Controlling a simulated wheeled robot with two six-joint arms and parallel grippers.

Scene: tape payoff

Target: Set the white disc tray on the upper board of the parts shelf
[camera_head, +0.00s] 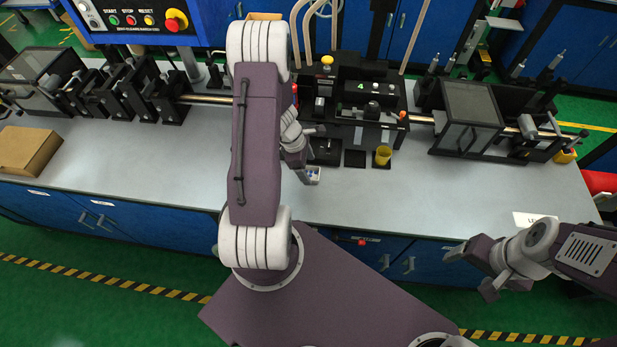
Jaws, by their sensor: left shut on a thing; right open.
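My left gripper (312,152) is over the middle of the bench, partly hidden behind my own arm. It is shut on a small pale thing with some blue in it (313,176), at its lower finger. This thing is too small and too covered to tell whether it is the white disc tray, or whether it touches the bench. No other white disc tray can be made out. I cannot pick out the parts shelf or its upper board. My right gripper (470,272) is open and empty, in front of the bench's front edge at the right.
A black machine (360,100) stands behind the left gripper, with a yellow cup (383,155) at its front. A cardboard box (27,150) lies at the far left. A white card (535,219) lies at the right front. The grey bench top (450,190) is clear at centre right.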

